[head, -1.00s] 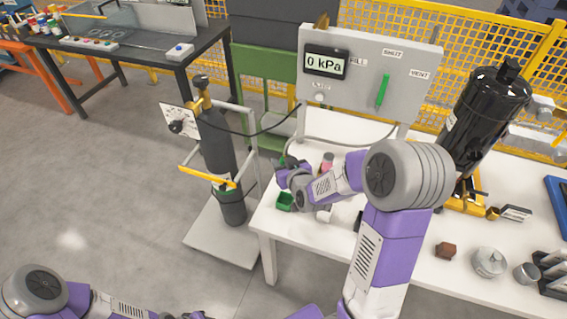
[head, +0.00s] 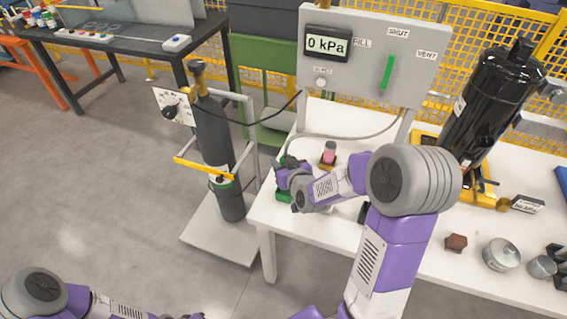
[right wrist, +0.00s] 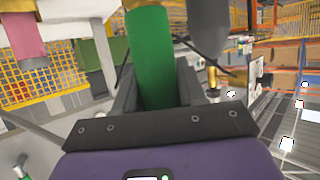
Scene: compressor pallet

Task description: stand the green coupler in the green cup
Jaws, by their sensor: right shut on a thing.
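The green coupler (right wrist: 150,60) is a green cylinder standing between the fingers of my right gripper (right wrist: 152,92) in the right wrist view. The right gripper (head: 284,178) is shut on it, at the left end of the white table in the head view. There the coupler is mostly hidden by the gripper. The green cup (head: 283,196) shows partly, right by the gripper and largely covered by it. I cannot tell whether the coupler's lower end is inside the cup or above it.
A pink coupler (head: 329,151) stands in its own holder just behind and right of the gripper. The gauge panel (head: 372,58) rises behind, with a hose hanging from it. A gas cylinder (head: 214,140) stands on a cart to the left. A brown block (head: 456,243) lies on the table (head: 405,272).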

